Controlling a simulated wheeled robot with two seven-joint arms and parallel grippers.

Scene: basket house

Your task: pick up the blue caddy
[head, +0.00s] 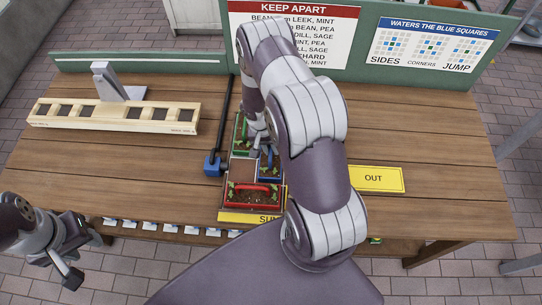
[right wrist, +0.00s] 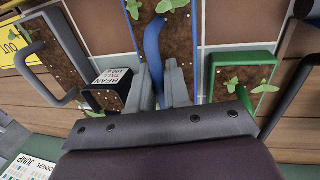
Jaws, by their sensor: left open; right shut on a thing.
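The blue caddy (head: 269,171) stands in the planter on the wooden table, partly hidden by my right arm. In the right wrist view its blue handle (right wrist: 153,48) rises between the fingers of my right gripper (right wrist: 161,88), which is shut on it. Soil and green leaves fill the caddy. In the head view my right gripper (head: 260,148) is partly covered by its own arm. My left gripper (head: 70,252) is open and empty off the table's front left edge.
A red caddy (head: 254,199) and a green caddy (head: 239,135) sit close by. In the right wrist view a black-framed caddy (right wrist: 84,94) has a bean label. A yellow OUT mat (head: 375,179) lies right. A wooden slotted rack (head: 60,112) stands left.

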